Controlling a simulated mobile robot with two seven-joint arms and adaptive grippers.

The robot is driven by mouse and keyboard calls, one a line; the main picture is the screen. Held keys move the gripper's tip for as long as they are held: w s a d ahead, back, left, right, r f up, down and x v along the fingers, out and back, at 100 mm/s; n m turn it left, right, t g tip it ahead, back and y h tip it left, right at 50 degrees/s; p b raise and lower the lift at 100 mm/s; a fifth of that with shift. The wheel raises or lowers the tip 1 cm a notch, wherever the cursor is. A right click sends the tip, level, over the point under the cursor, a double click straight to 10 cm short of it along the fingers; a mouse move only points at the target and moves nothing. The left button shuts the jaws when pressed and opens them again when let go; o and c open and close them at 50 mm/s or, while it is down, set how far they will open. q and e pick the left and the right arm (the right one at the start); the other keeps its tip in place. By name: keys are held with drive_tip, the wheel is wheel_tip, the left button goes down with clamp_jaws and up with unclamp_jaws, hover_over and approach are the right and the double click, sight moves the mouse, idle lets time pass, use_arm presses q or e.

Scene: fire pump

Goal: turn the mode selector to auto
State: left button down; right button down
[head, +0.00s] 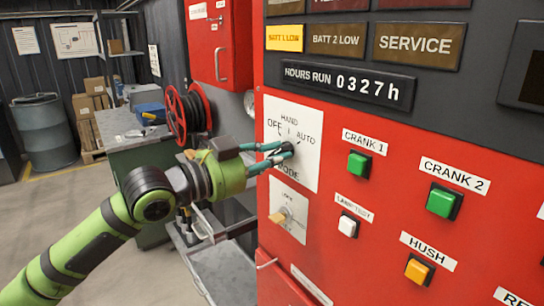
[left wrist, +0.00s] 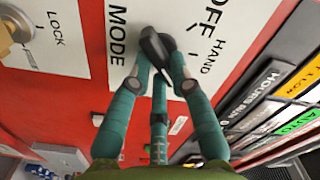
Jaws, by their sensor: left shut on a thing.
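The mode selector is a black knob (head: 288,147) on a white plate (head: 305,110) marked OFF, HAND and AUTO, with MODE below. In the head view AUTO is right of the knob, HAND above it and OFF to its upper left. My left gripper (head: 282,152) has its teal fingers shut on the knob. In the left wrist view the knob (left wrist: 154,44) sits between the fingertips of the gripper (left wrist: 160,62). The fingers partly cover the knob, so I cannot tell exactly which mark it points to. My right gripper is not in view.
Below the plate is a lock switch (head: 284,216). To the right are a green CRANK 1 button (head: 359,163), a green CRANK 2 button (head: 441,202), a white lamp-test button (head: 347,226) and an orange HUSH button (head: 418,271). A hose reel (head: 186,112) stands behind my arm.

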use_arm(q)
drive_tip(key=c, duration=1.1)
unclamp_jaws()
drive_tip(key=v, duration=1.2)
drive_tip(key=shift+w, duration=0.1)
